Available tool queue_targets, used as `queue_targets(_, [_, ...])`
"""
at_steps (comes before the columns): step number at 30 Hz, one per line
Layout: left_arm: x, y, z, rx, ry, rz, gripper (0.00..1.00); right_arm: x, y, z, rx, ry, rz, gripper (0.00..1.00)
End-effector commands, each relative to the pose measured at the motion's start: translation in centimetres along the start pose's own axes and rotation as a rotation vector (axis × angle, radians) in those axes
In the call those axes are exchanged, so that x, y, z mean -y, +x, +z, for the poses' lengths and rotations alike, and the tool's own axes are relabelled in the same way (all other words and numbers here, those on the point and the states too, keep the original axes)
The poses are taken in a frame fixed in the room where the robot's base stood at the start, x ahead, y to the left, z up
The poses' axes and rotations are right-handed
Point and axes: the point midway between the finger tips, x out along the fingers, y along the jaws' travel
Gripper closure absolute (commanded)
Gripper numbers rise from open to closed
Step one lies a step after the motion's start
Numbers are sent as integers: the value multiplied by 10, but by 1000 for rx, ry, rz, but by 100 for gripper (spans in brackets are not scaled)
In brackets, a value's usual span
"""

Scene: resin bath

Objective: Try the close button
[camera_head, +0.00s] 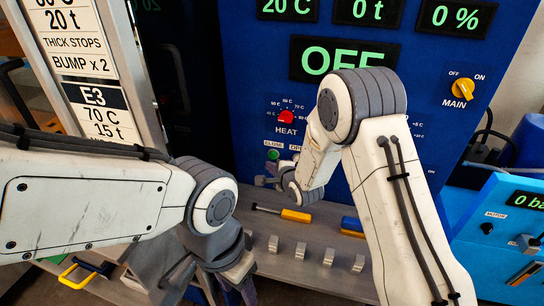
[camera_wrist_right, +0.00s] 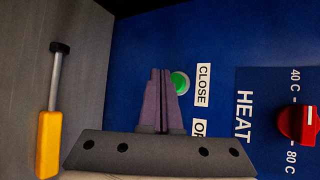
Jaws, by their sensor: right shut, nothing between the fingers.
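The green close button (camera_head: 273,154) sits on the blue panel (camera_head: 240,100) under the label CLOSE, left of and below the HEAT knob. In the right wrist view the green button (camera_wrist_right: 181,82) shows beside the shut fingers, partly hidden behind them. My right gripper (camera_head: 262,181) is shut and empty, low in front of the panel; its purple fingers (camera_wrist_right: 161,72) point toward the panel beside the button. I cannot tell whether the tips touch anything. My left gripper (camera_head: 215,285) hangs low at the bottom edge, and its fingertips are not clear.
The red HEAT knob (camera_head: 286,117) and yellow MAIN switch (camera_head: 462,89) are on the panel; a display (camera_head: 343,59) reads OFF. A yellow-handled tool (camera_head: 296,215) and several small grey blocks (camera_head: 300,250) lie on the grey shelf. A blue machine (camera_head: 500,235) stands at right.

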Motion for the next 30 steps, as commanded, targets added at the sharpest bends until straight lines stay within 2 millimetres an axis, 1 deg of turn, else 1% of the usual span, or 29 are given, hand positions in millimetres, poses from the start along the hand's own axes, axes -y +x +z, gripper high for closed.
queue_targets(3, [0,1,0,0,0,0,50,4,6,-5,-2,2,0,100])
queue_targets(7, [0,1,0,0,0,0,50,6,9,-7,-1,0,1,100])
queue_targets(30, [0,1,0,0,0,0,50,6,9,-7,-1,0,1,100])
